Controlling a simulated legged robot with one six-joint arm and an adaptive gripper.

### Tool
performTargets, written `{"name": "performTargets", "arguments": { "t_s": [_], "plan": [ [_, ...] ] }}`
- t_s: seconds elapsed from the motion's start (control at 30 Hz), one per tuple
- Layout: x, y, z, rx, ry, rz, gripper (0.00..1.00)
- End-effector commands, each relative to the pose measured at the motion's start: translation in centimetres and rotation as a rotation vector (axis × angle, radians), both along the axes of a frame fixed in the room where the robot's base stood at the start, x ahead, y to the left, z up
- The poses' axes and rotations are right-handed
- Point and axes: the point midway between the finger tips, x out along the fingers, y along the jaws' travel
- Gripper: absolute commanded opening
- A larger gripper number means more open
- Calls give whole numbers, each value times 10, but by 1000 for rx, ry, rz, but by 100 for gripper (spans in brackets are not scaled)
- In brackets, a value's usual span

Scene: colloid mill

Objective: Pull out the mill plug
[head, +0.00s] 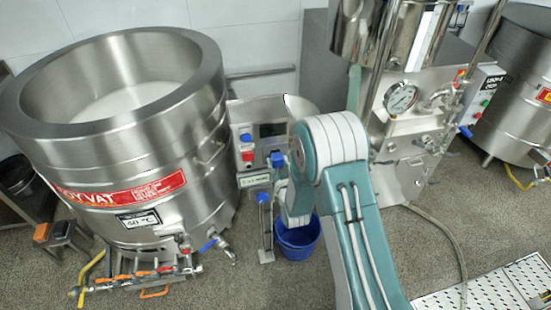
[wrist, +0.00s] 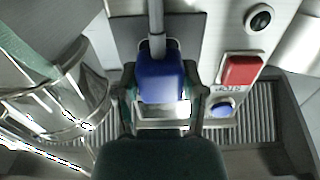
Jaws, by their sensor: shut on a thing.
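The mill plug (wrist: 160,78) is a blue block with a grey cable (wrist: 156,25) rising from its top. In the wrist view my gripper (wrist: 163,100) has one finger on each side of the plug and is shut on it. The plug lies in front of a light metal panel; whether it is seated in a socket or clear of one cannot be told. In the head view a blue block, likely the plug (head: 277,158), shows at the right side of the control box (head: 245,150). My teal arm hides the gripper there.
A red switch (wrist: 242,70), a blue button (wrist: 222,107) and a black knob (wrist: 258,17) sit right of the plug. A large steel vat (head: 120,150) stands left, the mill with its gauge (head: 400,98) right. A blue bucket (head: 298,240) stands below my arm.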

Motion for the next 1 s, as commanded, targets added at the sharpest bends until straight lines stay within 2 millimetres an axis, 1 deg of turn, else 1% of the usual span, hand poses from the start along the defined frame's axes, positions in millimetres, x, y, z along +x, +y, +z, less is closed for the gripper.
{"name": "performTargets", "arguments": {
  "t_s": [1.0],
  "plan": [
    [-34, -10, 0, 0, 1, 0, 0]
  ]
}}
